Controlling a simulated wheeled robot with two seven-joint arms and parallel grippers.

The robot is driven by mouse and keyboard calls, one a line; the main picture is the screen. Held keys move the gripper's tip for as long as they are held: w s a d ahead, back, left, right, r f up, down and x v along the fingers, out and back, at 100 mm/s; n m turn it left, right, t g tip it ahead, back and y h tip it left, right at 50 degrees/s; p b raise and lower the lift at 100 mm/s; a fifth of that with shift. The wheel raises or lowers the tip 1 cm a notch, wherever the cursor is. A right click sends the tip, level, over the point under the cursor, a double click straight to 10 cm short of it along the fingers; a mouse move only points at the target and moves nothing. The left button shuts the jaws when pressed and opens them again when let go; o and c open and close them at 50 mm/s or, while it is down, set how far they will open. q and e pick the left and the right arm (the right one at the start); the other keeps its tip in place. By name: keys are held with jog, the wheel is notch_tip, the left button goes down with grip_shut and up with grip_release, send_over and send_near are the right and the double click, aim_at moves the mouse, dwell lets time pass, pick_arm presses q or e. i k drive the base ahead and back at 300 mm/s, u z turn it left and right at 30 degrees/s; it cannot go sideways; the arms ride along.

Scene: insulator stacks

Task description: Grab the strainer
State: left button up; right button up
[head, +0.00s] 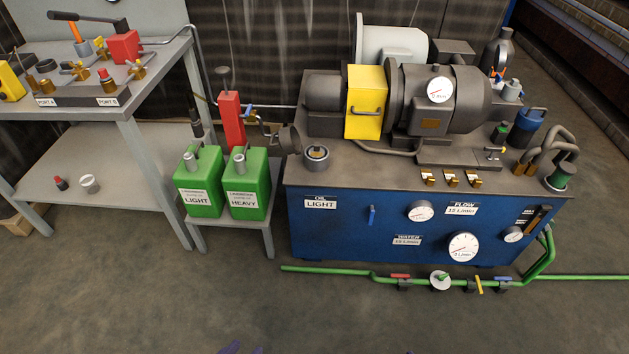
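No part is labelled as a strainer, and I cannot tell for sure which one it is. A small white and grey round piece (90,184) sits on the lower shelf of the grey bench at left, beside a small red-topped dark piece (61,183). A round grey filler fitting (316,156) is on the front left of the blue tank's top. Only purple tips of my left gripper (241,349) show at the bottom edge, far from these things. Its opening cannot be judged. My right gripper is not in view.
The blue tank (345,236) carries a motor, a yellow block (365,102) and gauges. Green jugs labelled LIGHT (199,196) and HEAVY (247,199) stand on a low stand. A green pipe (330,271) runs low before the tank. The foreground floor is clear.

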aim_at(316, 152)
jog(key=u, duration=0.15)
jog(key=k, duration=0.5)
jog(key=z, duration=1.35)
jog(key=i, duration=1.9)
jog(key=u, duration=1.15)
jog(key=i, duration=0.25)
jog(key=u, duration=0.2)
